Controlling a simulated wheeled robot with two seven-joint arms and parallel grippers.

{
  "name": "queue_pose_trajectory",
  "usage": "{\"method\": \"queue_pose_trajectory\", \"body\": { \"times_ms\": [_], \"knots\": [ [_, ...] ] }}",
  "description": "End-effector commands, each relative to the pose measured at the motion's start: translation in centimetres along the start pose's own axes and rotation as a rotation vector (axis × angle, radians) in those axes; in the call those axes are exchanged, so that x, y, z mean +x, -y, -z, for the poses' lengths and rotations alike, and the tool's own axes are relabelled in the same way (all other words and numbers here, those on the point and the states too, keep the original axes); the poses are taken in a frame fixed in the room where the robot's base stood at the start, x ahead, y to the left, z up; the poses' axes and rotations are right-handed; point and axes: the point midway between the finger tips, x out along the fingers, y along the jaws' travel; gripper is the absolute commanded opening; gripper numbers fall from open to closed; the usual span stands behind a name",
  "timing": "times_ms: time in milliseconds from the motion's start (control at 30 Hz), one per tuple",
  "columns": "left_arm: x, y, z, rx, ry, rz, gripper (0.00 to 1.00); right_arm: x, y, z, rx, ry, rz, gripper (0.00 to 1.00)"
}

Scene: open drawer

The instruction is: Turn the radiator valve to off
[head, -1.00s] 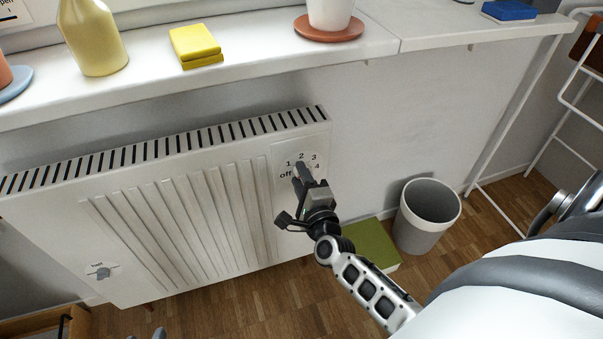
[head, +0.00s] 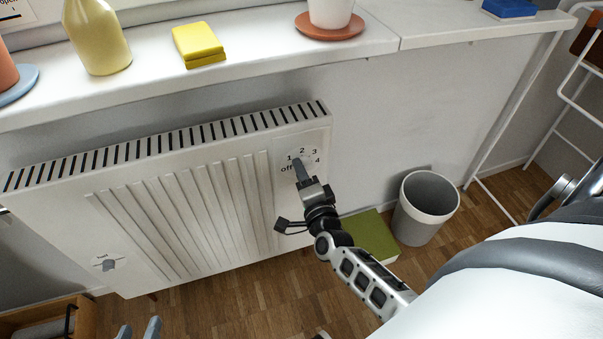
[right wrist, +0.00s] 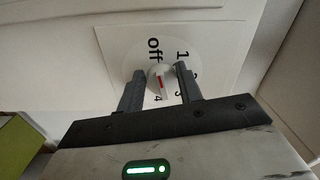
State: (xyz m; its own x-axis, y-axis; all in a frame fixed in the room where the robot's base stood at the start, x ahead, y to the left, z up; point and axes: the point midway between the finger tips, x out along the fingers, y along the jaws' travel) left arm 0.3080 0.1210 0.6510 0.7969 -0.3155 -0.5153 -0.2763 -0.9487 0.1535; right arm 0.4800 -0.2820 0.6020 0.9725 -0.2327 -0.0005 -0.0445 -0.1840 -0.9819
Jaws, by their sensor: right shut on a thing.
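The radiator valve (right wrist: 154,70) is a small white knob with a red mark, on a dial plate marked off, 1, 2, 3 and 4 in the right wrist view. The red mark lies roughly along the line between off and 4; I cannot tell surely which end points. The plate is on the right end of the white radiator (head: 160,215). My right gripper (head: 297,162) is shut on the knob, with one finger (right wrist: 160,84) on each side. In the head view the gripper hides the knob. My left gripper (head: 138,331) is open and empty at the bottom edge, away from the radiator.
A second small grey knob (head: 108,265) is on the radiator's lower left. A windowsill (head: 270,50) above holds a bottle, yellow sponges and a pot. A green box (head: 370,236) and grey bin (head: 425,208) stand right of my right arm. An open wooden drawer (head: 85,318) is lower left.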

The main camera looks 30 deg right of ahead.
Motion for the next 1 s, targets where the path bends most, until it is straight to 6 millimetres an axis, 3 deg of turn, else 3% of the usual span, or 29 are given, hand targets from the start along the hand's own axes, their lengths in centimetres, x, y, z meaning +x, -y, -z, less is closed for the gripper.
{"method": "queue_pose_trajectory", "body": {
  "times_ms": [167, 200, 267, 300, 633, 1000],
  "knots": [
    [0.0, 0.0, 0.0, 0.001, 0.002, 0.001, 0.36, 0.0, -0.1, 0.2, -0.003, -0.004, -0.002, 0.13],
    [0.0, 0.0, -0.1, 0.001, 0.002, 0.001, 0.36, 0.0, -0.1, 0.2, -0.002, -0.004, -0.002, 0.38],
    [0.0, 0.1, -0.1, 0.001, 0.003, 0.001, 0.36, 0.0, -0.1, 0.2, -0.002, -0.004, -0.001, 0.55],
    [0.0, 0.1, -0.1, 0.001, 0.003, 0.001, 0.36, 0.0, -0.1, 0.2, -0.002, -0.003, -0.001, 0.57],
    [0.0, 0.1, 0.1, 0.002, 0.003, 0.001, 0.36, -0.6, 0.0, 0.1, 0.000, -0.001, -0.001, 0.57],
    [-0.7, 0.1, 1.2, 0.010, -0.021, 0.010, 0.36, -6.3, -0.1, 0.1, 0.000, -0.002, -0.003, 0.57]
  ]
}}
